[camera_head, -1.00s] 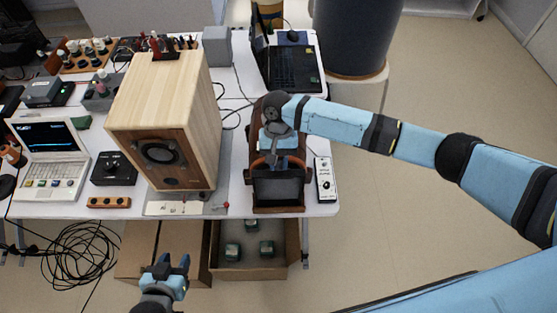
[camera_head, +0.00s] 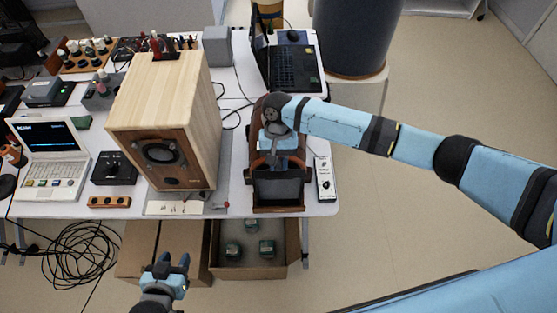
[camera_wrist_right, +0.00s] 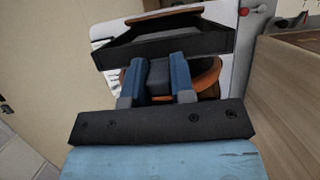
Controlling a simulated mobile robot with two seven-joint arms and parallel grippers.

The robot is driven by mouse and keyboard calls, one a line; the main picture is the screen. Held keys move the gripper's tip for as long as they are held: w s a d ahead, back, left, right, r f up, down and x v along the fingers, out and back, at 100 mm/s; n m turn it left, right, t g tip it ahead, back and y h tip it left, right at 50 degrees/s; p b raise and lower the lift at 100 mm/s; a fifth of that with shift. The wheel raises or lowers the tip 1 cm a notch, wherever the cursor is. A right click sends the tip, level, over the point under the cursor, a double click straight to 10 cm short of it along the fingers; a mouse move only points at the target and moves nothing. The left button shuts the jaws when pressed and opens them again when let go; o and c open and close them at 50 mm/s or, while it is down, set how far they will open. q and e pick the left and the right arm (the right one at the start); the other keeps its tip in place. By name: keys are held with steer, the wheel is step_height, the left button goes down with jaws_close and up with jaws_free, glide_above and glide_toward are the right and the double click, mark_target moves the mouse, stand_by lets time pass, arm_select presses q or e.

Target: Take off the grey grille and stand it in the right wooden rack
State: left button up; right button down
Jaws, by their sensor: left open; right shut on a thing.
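The grey grille (camera_head: 278,188) is off the speaker (camera_head: 165,110), whose wooden front with its dark round driver is bare. The grille is at the right wooden rack (camera_head: 277,209), between its brown sides. Whether it rests on the rack's base I cannot tell. My right gripper (camera_head: 270,160) is above the rack, shut on the grille. In the right wrist view the fingers (camera_wrist_right: 167,65) close on a dark block in front of the dark grille panel (camera_wrist_right: 170,44), with brown rack parts (camera_wrist_right: 211,76) around it. My left gripper (camera_head: 171,262) is open and empty, below the table's front edge.
A small white device (camera_head: 324,180) lies close to the right of the rack. A laptop (camera_head: 292,68) stands behind. An open cardboard box (camera_head: 285,268) with green-topped items stands below the table. A white computer (camera_head: 48,165) and a black box (camera_head: 114,168) are left of the speaker.

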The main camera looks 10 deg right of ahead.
steer(key=shift+f, duration=0.65)
steer(key=c, duration=0.9)
jaws_free()
